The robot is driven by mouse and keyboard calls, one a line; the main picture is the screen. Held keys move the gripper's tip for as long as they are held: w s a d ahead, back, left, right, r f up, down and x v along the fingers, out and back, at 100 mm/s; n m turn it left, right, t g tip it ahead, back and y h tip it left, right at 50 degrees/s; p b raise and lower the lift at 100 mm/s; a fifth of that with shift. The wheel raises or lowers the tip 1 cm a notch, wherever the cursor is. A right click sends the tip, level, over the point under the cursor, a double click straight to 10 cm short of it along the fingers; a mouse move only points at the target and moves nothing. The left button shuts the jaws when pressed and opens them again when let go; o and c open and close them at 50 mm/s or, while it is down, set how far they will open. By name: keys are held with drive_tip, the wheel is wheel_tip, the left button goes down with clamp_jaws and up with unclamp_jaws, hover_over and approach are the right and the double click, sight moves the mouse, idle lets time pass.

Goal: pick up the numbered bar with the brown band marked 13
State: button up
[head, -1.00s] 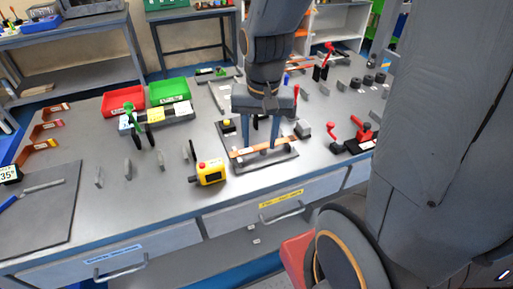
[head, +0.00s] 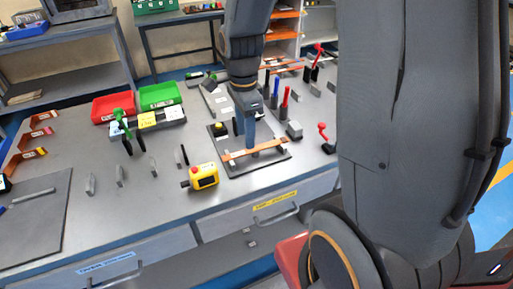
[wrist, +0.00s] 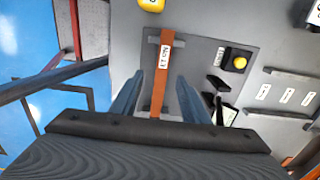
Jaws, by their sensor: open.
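A flat copper-coloured bar (head: 270,145) lies across two small supports on a dark plate on the bench. In the wrist view the bar (wrist: 160,62) runs lengthwise up the picture and carries a white number tag; its last digit is too small to read surely, and I cannot make out a brown band. My gripper (wrist: 159,82) is open, one finger on each side of the bar, with nothing held. In the head view my gripper (head: 251,147) points down at the middle of the bar. Whether the fingers reach bar height is unclear.
A yellow box with a red button (head: 204,176) stands left of the plate. A yellow button (wrist: 240,63) and a black lever sit beside the bar. Red (head: 115,107) and green (head: 159,96) bins stand behind. Bent copper pieces (head: 40,135) with coloured tags lie at far left.

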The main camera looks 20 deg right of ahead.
sight(245, 151)
drive_tip(key=shift+w+a+f+p, duration=0.15)
drive_tip(key=shift+f+p, duration=0.6)
drive_tip(key=shift+f, duration=1.75)
clamp_jaws()
drive_tip(key=shift+w+r, duration=0.1)
drive_tip(key=shift+r, duration=0.05)
